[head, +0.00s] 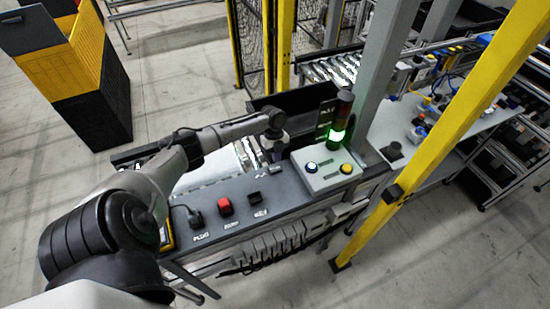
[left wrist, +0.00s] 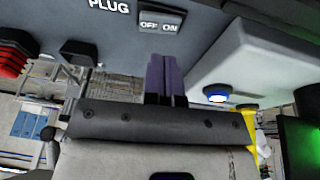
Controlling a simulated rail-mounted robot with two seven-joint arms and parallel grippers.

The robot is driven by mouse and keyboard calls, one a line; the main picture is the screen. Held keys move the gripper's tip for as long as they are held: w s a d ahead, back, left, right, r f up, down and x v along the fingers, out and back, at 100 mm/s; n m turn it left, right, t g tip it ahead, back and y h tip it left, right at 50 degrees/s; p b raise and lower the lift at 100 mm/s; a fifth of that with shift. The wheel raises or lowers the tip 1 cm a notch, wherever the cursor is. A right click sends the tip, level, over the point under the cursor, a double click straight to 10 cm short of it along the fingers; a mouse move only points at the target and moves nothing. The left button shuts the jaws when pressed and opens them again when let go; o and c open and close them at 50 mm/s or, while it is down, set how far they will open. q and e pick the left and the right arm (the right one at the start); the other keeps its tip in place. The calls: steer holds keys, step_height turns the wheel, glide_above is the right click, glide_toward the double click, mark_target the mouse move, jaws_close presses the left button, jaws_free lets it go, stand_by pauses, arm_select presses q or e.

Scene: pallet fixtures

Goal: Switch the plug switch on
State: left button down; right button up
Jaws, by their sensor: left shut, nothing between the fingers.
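The plug switch (left wrist: 161,20) is a small grey rocker marked OFF and ON, beside the white word PLUG in the left wrist view. I cannot tell which side is pressed in. It sits on the dark grey panel top (head: 240,188). My left gripper (left wrist: 165,62) has its purple fingers shut together with nothing between them. The fingertips show just below the switch in the left wrist view, apart from it in the picture; their height above the panel is unclear. In the head view the left gripper (head: 277,148) hangs over the panel's far end. My right gripper is not in view.
A red button (head: 225,206), a black switch (head: 254,197) and a black plug (head: 195,219) are on the same panel. A grey box (head: 325,180) with blue and yellow buttons and a green-lit signal tower (head: 338,120) stand right of the gripper. A yellow post (head: 440,130) rises at right.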

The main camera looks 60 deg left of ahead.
arm_select(q)
steer(key=shift+w+a+r+b, duration=0.15)
steer(key=shift+r+b, duration=0.3)
steer(key=shift+w+a+r+b, duration=0.15)
steer(key=shift+r+b, duration=0.25)
steer(key=shift+r, duration=0.05)
steer(key=w+b+v, duration=0.1)
steer(key=v, duration=0.7)
steer(key=shift+b, duration=0.4)
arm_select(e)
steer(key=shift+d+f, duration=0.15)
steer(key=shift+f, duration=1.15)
arm_select(q)
steer(key=shift+w, duration=0.1)
